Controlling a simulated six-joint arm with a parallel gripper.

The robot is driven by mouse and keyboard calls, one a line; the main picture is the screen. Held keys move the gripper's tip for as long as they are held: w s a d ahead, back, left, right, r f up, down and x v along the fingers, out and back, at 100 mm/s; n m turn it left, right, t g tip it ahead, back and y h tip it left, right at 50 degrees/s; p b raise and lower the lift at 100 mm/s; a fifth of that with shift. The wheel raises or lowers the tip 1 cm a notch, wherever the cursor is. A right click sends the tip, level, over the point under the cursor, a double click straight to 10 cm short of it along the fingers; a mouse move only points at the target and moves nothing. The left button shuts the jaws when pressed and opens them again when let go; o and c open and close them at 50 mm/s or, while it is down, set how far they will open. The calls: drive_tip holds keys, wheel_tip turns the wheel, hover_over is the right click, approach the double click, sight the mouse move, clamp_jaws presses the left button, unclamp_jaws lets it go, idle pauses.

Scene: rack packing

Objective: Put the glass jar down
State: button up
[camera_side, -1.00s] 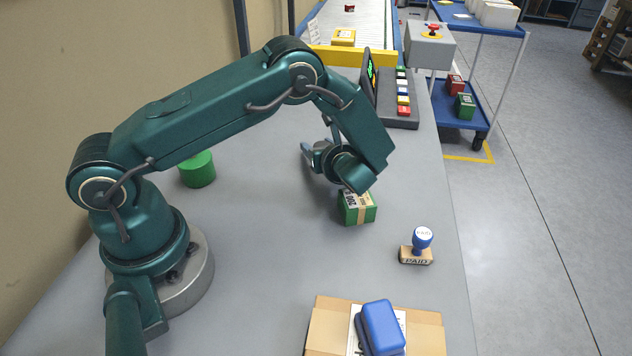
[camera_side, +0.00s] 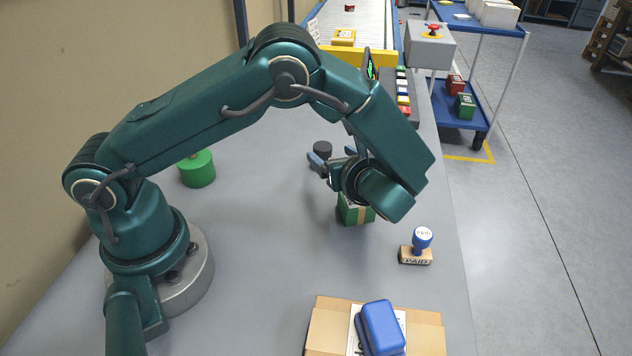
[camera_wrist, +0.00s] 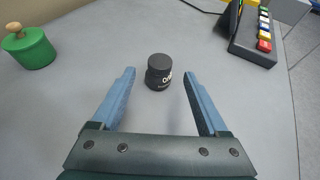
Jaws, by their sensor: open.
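A small dark jar with a black lid and white lettering (camera_wrist: 158,72) stands upright on the grey table in the wrist view. In the side view its dark top (camera_side: 322,148) shows just beyond my gripper. My gripper (camera_wrist: 158,85) is open, with its two blue fingers spread and nothing between them in its grasp. The jar stands ahead of the fingertips, apart from both fingers. In the side view the gripper (camera_side: 318,165) is low over the table, partly hidden by my wrist.
A green box (camera_side: 356,213) sits under my wrist. A PAID stamp (camera_side: 418,247) and a cardboard box (camera_side: 328,325) with a blue case (camera_side: 382,326) are nearer. A green cylinder (camera_side: 197,170) stands left. A keypad (camera_side: 403,95) is at the back.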

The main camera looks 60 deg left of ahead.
drive_tip(key=shift+v, duration=0.9)
drive_tip(key=shift+s+r, duration=0.15)
drive_tip(key=shift+r, duration=0.1)
drive_tip(key=s+d+r+n+h, duration=0.1)
drive_tip(key=s+r+n+h, duration=0.2)
drive_tip(key=n, duration=0.4)
drive_tip(key=s+d+r+n+t+h, duration=0.1)
drive_tip(key=s+d+r+n+h, duration=0.1)
drive_tip(key=s+n+h, duration=0.3)
drive_tip(key=s+d+r+n+h, duration=0.1)
drive_tip(key=s+r+n+h, duration=0.4)
drive_tip(key=s+n, duration=0.3)
drive_tip(key=shift+d+n, duration=0.15)
drive_tip(key=shift+n, duration=0.65)
